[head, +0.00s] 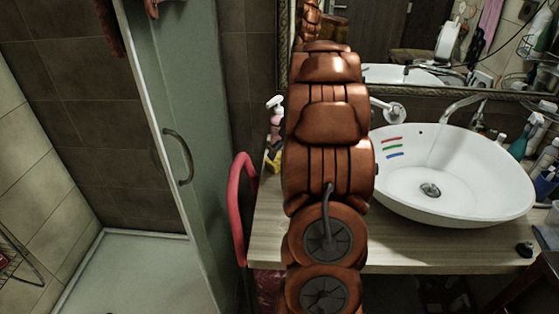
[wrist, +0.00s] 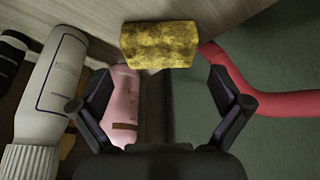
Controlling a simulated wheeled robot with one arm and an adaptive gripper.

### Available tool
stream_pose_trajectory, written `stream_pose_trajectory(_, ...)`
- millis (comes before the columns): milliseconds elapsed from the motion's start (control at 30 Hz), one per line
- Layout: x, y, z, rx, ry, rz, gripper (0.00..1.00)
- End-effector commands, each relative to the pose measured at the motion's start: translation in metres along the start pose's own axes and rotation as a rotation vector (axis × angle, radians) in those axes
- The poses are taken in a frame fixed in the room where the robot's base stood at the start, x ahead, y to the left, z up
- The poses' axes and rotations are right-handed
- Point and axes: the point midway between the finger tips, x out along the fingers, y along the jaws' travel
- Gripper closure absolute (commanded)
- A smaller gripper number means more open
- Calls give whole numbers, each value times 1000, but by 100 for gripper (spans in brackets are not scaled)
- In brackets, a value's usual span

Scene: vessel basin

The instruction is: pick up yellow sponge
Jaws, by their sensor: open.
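The yellow sponge (wrist: 160,45) lies on the wooden counter in the wrist view, at the top middle, with its near face toward me. My gripper (wrist: 160,74) is open and empty. Its two fingers stand apart, left and right of the sponge's width, and the sponge appears beyond the fingertips, not touched. In the head view my arm hides the gripper. A small yellow patch (head: 273,159) shows left of my arm at the counter's left end; it may be the sponge, partly hidden.
A pink bottle (wrist: 124,105) is close to the left finger, with a white bottle (wrist: 50,85) farther left. A red curved bar (wrist: 270,103) lies right of the sponge. In the head view, a white basin (head: 480,190) stands right of my arm and a glass door (head: 200,110) left.

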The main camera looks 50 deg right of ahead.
Motion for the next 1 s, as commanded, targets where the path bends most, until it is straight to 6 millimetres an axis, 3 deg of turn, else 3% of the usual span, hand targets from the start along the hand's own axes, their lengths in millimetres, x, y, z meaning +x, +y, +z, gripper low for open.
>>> stream_pose_trajectory(600, 54, 2, 0, 4, -4, -3, 0)
stream_pose_trajectory(900, 57, 2, -1, 4, -2, -1, 0)
stream_pose_trajectory(1000, 57, 2, -1, 4, -2, -1, 8)
